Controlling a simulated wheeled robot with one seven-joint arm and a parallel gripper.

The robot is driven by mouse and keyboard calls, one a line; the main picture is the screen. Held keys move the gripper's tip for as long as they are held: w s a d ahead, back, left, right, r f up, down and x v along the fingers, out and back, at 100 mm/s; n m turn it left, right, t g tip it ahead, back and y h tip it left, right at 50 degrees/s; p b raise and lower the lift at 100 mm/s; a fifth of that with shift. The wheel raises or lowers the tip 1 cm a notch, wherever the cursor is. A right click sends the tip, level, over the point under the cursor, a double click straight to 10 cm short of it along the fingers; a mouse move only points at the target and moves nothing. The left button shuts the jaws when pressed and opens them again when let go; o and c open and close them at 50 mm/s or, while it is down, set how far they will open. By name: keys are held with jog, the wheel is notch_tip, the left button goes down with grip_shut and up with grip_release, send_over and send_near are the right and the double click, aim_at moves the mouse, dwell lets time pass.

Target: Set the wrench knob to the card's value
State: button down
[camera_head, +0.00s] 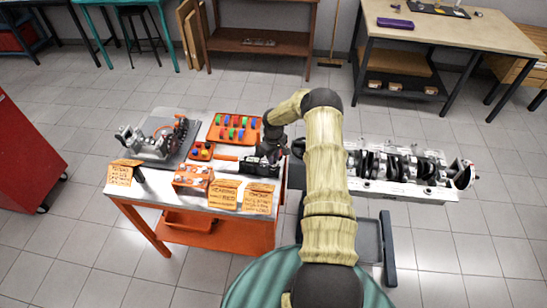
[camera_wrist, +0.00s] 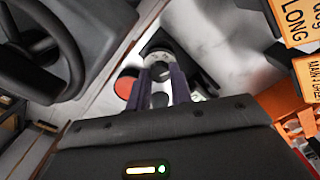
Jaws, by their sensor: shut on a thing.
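In the wrist view, the two dark fingers of my gripper (camera_wrist: 161,88) close on a round grey knob (camera_wrist: 159,70) with light and dark markings, which I take as the wrench knob. Its value is too small to read. An orange disc (camera_wrist: 127,88) lies just left of the fingers. In the head view, my gripper (camera_head: 268,154) reaches down at the right end of the cart, over a dark block, and its fingertips are partly hidden.
The cart (camera_head: 205,216) also holds an orange tray of coloured pieces (camera_head: 234,121), a grey mat with metal parts (camera_head: 160,140), another card (camera_head: 122,172) and an orange box (camera_head: 193,178). An engine block (camera_head: 405,185) stands right of my arm.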

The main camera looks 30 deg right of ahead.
jog(key=shift+f+n+b, duration=0.15)
jog(key=shift+n+b, duration=0.25)
jog(key=shift+b, duration=0.2)
jog(key=n+b, duration=0.2)
jog(key=shift+n+b, duration=0.3)
jog(key=shift+b, duration=0.1)
jog(key=shift+n+b, duration=1.4)
jog(key=shift+n, duration=0.8)
jog(key=c, duration=1.2)
grip_release()
jog(key=shift+c, duration=0.2)
jog(key=shift+r, duration=0.25)
notch_tip(320, 180, up, 17)
jog(key=b, duration=0.4)
